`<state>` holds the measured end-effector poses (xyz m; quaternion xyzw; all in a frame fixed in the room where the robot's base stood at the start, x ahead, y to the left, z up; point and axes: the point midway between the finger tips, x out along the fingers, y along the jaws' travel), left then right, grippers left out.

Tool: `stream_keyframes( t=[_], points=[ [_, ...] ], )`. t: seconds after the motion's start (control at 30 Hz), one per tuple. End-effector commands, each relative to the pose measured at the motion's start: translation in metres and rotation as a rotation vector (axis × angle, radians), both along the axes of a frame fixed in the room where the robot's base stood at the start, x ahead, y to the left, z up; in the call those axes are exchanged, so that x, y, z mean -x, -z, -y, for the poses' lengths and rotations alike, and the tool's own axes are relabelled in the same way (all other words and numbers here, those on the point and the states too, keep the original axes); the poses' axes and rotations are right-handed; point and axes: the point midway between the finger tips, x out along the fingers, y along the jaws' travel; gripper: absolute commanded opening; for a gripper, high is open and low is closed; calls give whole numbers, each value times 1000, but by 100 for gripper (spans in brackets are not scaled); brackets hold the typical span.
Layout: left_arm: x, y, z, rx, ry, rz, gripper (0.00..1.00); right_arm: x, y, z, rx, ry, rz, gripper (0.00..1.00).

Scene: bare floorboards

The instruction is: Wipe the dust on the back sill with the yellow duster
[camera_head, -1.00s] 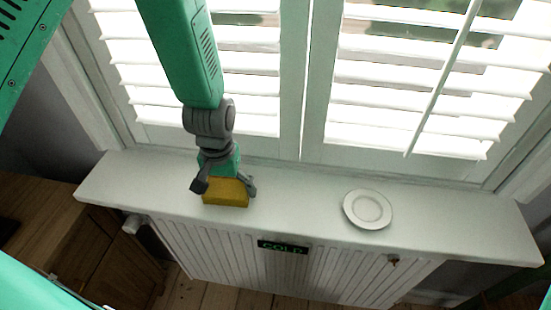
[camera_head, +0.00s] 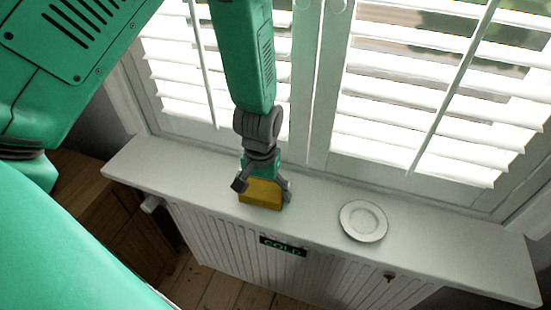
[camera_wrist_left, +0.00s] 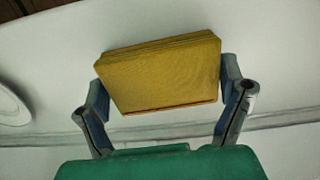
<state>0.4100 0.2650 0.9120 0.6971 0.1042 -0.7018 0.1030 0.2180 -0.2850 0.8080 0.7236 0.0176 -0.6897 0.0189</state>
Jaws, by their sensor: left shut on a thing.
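The yellow duster (camera_head: 262,193) is a block held between the fingers of my left gripper (camera_head: 262,187). In the head view it is at the sill's surface, left of the plate; I cannot tell whether it presses on it. In the left wrist view the duster (camera_wrist_left: 162,72) fills the space between the two grey fingers of the gripper (camera_wrist_left: 165,95). The white back sill (camera_head: 320,200) runs under the shuttered window. No dust can be made out on it. My right gripper is not in view.
A white plate (camera_head: 363,221) lies on the sill, right of the duster; its edge shows in the wrist view. A white radiator (camera_head: 220,240) with a sign reading COLD (camera_head: 283,246) stands below. White shutters (camera_head: 430,100) rise behind. A wooden cabinet (camera_head: 125,225) is at left.

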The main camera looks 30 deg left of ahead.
Motion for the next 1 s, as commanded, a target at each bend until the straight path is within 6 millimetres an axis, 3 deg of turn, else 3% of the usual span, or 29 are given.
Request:
stream_keyframes(
  t=[0.03, 0.6, 1.0],
  points=[
    [-2, -18, -1, 0, 0, 5, 62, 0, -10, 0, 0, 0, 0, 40],
    [-4, -68, -4, -4, 2, 4, 62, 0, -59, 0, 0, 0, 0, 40],
    [-5, -73, -7, -2, 2, 3, 62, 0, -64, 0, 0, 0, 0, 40]
  ],
)
